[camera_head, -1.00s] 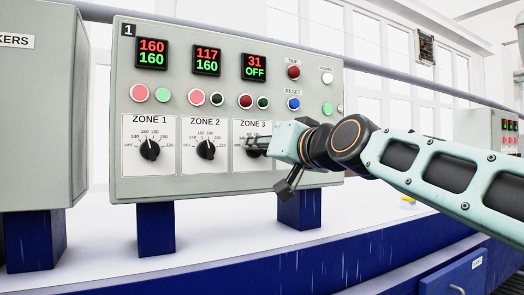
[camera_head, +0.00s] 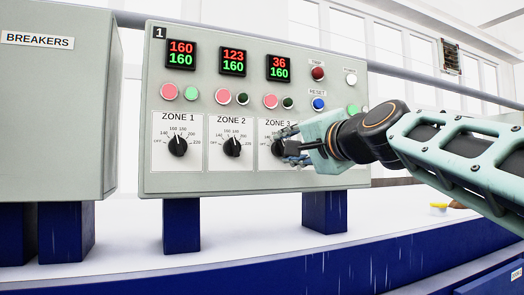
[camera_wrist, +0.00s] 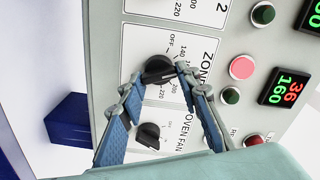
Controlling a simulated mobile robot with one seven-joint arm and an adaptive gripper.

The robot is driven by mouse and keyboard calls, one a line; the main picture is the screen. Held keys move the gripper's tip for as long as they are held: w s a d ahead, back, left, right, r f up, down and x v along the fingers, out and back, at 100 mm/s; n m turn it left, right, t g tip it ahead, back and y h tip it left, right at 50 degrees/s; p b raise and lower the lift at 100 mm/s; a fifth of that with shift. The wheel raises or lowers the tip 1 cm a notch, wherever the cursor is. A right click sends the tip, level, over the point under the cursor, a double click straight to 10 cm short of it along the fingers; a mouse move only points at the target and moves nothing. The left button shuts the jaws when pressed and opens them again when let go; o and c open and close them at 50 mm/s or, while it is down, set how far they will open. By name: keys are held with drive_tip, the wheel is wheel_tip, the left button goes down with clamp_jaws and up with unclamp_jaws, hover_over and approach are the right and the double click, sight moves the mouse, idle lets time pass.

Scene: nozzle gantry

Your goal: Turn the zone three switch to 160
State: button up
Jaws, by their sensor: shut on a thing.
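The zone three switch is a black round knob (camera_wrist: 158,70) on a white ZONE 3 plate, under the third display of the grey control panel (camera_head: 215,188). My gripper (camera_head: 284,143) is at this knob, its fingers closed on both sides of it; the wrist view shows the two blue-padded fingers (camera_wrist: 157,76). The knob is partly covered by the fingers in the head view, and its pointer is hard to read. The zone 3 display (camera_head: 279,67) reads 36 in red over 160 in green.
Zone 1 (camera_head: 177,146) and zone 2 (camera_head: 233,147) knobs sit to the left. An OVEN FAN knob (camera_wrist: 149,135) is close by the fingers in the wrist view. Trip (camera_head: 318,73) and reset (camera_head: 319,103) buttons are up right. A breakers cabinet (camera_head: 50,110) stands left.

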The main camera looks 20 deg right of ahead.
drive_tip(key=shift+m, duration=0.8)
drive_tip(key=o, duration=1.2)
drive_tip(key=shift+c, duration=0.2)
drive_tip(key=s, duration=1.2)
drive_tip(key=shift+d, duration=0.2)
